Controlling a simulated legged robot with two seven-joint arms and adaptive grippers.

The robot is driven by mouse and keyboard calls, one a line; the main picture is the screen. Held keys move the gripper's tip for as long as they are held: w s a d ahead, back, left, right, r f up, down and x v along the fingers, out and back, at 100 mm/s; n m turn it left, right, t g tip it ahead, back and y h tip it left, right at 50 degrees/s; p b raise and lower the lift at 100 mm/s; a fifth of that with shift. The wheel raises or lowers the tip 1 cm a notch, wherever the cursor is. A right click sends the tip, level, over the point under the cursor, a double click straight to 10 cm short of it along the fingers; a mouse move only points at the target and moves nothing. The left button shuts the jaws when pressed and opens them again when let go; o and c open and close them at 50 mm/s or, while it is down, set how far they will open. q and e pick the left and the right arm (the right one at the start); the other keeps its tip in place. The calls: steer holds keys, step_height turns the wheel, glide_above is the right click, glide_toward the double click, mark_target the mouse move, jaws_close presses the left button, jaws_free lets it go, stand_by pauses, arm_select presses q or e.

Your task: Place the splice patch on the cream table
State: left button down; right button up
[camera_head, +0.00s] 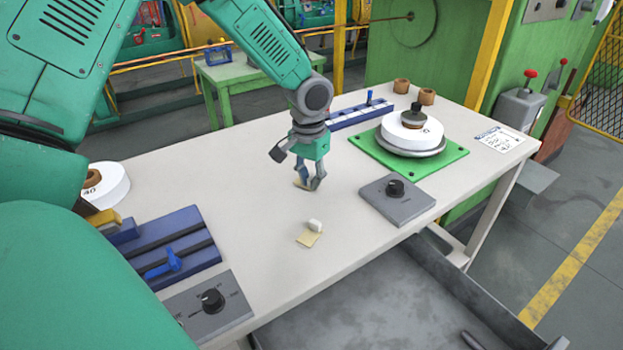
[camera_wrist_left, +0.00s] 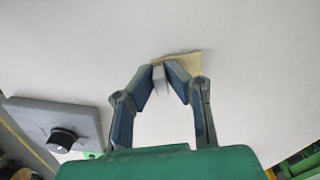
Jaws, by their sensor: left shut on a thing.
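My left gripper (camera_head: 307,184) is over the middle of the cream table (camera_head: 250,215), pointing down. Its fingers are shut on a tan splice patch, gripped by a small pale block. In the left wrist view the patch (camera_wrist_left: 188,60) shows beyond the fingertips (camera_wrist_left: 168,78), with the pale block (camera_wrist_left: 159,79) between them. In the head view fingers hide most of it. I cannot tell whether it touches the table. Another tan patch (camera_head: 309,239) with a white block (camera_head: 315,225) lies on the table nearer the front edge. My right gripper is out of view.
A grey dial box (camera_head: 398,203) and a green plate (camera_head: 452,160) bearing a white spool (camera_head: 410,132) stand to the right. A blue fixture (camera_head: 172,250), another dial box (camera_head: 225,320) and a white roll (camera_head: 112,182) are at left. Bare tabletop surrounds the gripper.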

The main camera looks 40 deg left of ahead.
arm_select(q)
steer(key=c, duration=1.6)
jaws_free()
steer(key=shift+a+f, duration=0.4)
steer(key=shift+a, duration=0.4)
steer(key=shift+a+f, duration=0.15)
steer(key=shift+a, duration=0.25)
steer(key=shift+d, duration=0.6)
steer(key=shift+d+r, duration=0.25)
steer(key=shift+d, duration=0.05)
steer(key=shift+r, duration=0.15)
steer(key=shift+a+r, duration=0.2)
steer(key=shift+r, duration=0.1)
steer(key=r, duration=0.2)
steer(key=a+r+p, duration=0.1)
steer(key=r, duration=0.1)
steer(key=shift+a+r, duration=0.1)
steer(key=shift+r, duration=0.3)
step_height(320, 180, up, 6)
steer(key=shift+d+r+p, duration=0.15)
steer(key=shift+d+p, duration=0.05)
steer(key=shift+p, duration=0.2)
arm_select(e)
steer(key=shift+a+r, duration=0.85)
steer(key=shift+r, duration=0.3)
